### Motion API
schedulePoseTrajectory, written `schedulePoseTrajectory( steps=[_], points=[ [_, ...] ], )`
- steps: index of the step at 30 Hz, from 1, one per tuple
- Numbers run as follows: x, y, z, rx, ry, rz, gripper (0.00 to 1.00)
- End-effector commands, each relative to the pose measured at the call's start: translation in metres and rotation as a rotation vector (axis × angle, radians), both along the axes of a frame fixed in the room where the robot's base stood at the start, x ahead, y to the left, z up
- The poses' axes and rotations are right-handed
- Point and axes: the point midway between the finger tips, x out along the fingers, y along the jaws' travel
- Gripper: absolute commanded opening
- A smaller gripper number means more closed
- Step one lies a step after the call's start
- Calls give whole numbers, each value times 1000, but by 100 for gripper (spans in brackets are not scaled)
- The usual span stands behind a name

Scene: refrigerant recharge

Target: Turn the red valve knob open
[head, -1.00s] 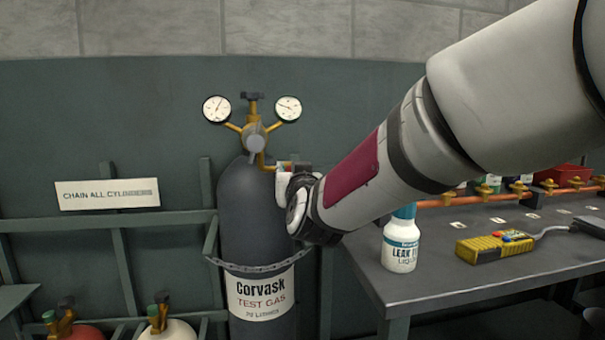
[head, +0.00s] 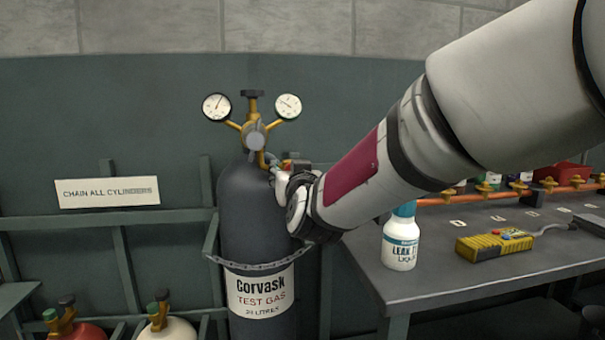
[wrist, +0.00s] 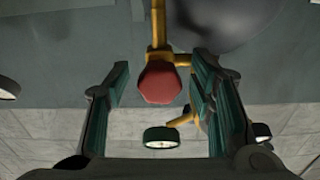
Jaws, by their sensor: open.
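The red valve knob (wrist: 159,82) shows in the wrist view as a faceted red cap on a brass stem. My gripper (wrist: 160,74) is open, with one teal-padded finger on each side of the knob. Gaps show between the knob and both fingers in this view. In the head view my gripper (head: 278,168) is beside the brass regulator (head: 256,139), at the right shoulder of the dark grey cylinder (head: 246,215). There the knob is mostly hidden by the gripper, and I cannot make it out clearly.
Two round gauges, left (head: 216,107) and right (head: 288,106), stand out above the regulator. A chain (head: 255,268) crosses the cylinder. A bench (head: 440,283) at right holds a leak-test bottle (head: 401,240) and a yellow meter (head: 494,245). Smaller cylinders stand low at left.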

Motion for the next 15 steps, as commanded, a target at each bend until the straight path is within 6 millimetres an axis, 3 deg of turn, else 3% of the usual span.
schedulePoseTrajectory(
  steps=[5, 15],
  points=[
    [-15, -4, 1, 0, -1, 0, 50],
    [-80, -23, 1, 0, -1, 1, 50]
  ],
)
